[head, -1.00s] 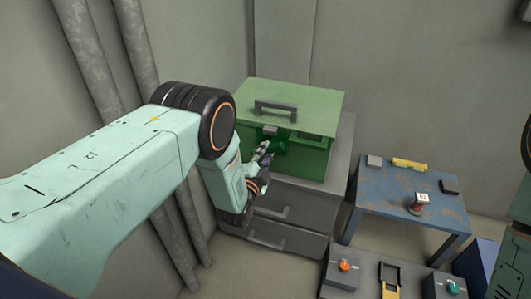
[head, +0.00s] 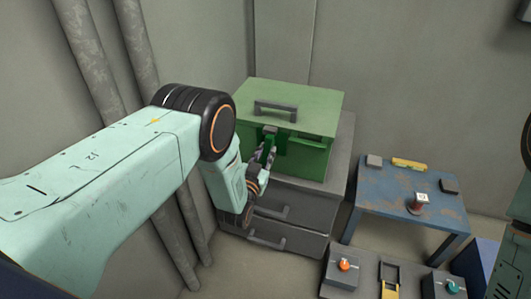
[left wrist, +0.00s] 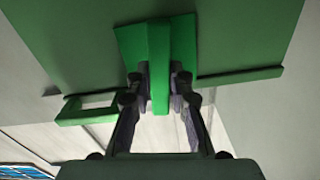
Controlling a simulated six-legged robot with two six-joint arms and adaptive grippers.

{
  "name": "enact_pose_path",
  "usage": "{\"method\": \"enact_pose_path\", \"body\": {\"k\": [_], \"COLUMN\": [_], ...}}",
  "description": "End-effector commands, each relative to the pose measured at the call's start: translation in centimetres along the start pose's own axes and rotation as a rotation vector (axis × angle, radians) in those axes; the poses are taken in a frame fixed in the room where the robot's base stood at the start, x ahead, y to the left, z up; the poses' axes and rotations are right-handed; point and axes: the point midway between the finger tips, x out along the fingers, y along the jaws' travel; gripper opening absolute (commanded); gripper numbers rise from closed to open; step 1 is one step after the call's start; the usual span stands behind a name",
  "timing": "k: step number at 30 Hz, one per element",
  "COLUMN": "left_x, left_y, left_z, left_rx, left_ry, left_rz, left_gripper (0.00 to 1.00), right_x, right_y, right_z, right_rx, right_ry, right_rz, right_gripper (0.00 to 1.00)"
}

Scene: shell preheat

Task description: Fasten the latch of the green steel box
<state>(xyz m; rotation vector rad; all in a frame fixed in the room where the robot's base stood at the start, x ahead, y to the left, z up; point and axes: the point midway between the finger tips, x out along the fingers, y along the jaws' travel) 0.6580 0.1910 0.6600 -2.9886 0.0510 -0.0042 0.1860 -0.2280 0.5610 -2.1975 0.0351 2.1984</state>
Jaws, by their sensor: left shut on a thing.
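The green steel box (head: 310,101) stands with its lid down on a grey drawer cabinet. A dark handle (head: 276,107) is on the lid. The green latch (left wrist: 158,45) is on the box's front, and in the head view it stands up close to a small grey catch (head: 270,129) below the lid edge. My left gripper (head: 267,151) is at the box's front. In the left wrist view its fingers (left wrist: 158,82) are shut on the latch, one on each side. The fingers partly hide the latch in the head view. My right gripper is out of view.
The grey drawer cabinet (head: 318,217) stands against the wall. To its right is a worn blue table (head: 387,196) with several small items. In front of that, a low panel (head: 362,282) carries an orange knob and a teal knob. Pipes (head: 144,80) run along the left wall.

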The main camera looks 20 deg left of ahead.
Motion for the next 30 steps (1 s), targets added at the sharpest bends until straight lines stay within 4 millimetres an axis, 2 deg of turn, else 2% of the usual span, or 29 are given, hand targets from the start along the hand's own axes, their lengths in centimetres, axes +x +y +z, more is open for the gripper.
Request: {"method": "enact_pose_path", "body": {"k": [10,27,28,30], "left_x": [-0.17,-0.18,-0.18,-0.16], "left_y": [0.03,0.05,0.05,0.05], "left_z": [0.25,0.28,0.28,0.26], "left_rx": [-0.142,-0.170,-0.170,-0.170], "left_ry": [-0.006,-0.007,-0.007,-0.006], "left_rz": [0.000,0.001,0.001,0.001], "left_gripper": [0.00,0.00,0.22,0.28], "right_x": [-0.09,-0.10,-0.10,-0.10], "right_y": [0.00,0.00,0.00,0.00], "right_z": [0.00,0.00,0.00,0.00], "right_rx": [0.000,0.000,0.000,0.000], "right_ry": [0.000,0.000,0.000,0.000], "right_rz": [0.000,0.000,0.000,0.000], "right_gripper": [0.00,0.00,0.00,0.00]}}
